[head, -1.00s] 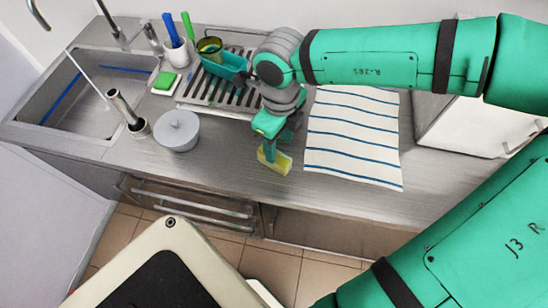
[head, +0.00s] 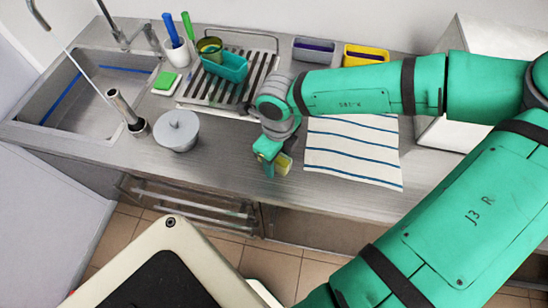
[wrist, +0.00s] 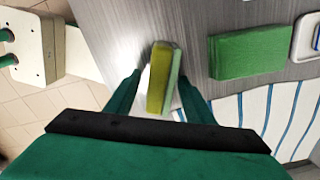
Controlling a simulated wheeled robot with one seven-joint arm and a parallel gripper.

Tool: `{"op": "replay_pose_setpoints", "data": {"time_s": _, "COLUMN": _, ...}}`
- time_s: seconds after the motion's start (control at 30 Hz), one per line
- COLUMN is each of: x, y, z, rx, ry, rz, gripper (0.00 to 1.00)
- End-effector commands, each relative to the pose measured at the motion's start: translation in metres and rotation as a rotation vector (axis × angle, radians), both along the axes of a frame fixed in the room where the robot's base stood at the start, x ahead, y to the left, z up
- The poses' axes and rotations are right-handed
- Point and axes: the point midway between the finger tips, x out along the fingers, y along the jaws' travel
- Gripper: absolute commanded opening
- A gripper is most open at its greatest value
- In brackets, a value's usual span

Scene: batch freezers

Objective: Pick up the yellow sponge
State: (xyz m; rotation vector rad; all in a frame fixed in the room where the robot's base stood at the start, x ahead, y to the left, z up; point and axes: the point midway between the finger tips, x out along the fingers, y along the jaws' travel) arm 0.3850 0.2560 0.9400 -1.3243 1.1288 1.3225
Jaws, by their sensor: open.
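The yellow sponge (wrist: 158,78) stands on the steel counter, with a pale green layer along its right side in the wrist view. It lies between the two spread fingers of my gripper (wrist: 160,88). The gripper is open; a gap shows on the left of the sponge, and the right finger is close to it. Whether that finger touches cannot be told. In the head view my gripper (head: 270,168) is low over the counter, left of the striped towel, and partly hides the sponge (head: 284,164).
A striped towel (head: 353,152) lies right of the sponge. A green block (wrist: 247,48) lies nearby in the wrist view. The front counter strip is clear.

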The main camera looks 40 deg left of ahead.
Motion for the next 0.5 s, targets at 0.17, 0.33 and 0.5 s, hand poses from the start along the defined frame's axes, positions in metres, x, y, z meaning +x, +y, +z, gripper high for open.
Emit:
{"op": "replay_pose_setpoints", "data": {"time_s": 0.17, "x": 0.0001, "y": -0.0001, "z": 0.0003, "rx": 0.0, "ry": 0.0, "rz": 0.0, "gripper": 0.17}}
{"op": "replay_pose_setpoints", "data": {"time_s": 0.33, "x": 0.0001, "y": -0.0001, "z": 0.0004, "rx": 0.0, "ry": 0.0, "rz": -0.001, "gripper": 0.01}}
{"op": "replay_pose_setpoints", "data": {"time_s": 0.5, "x": 0.0001, "y": 0.0, "z": 0.0007, "rx": 0.0, "ry": 0.0, "rz": -0.001, "gripper": 0.01}}
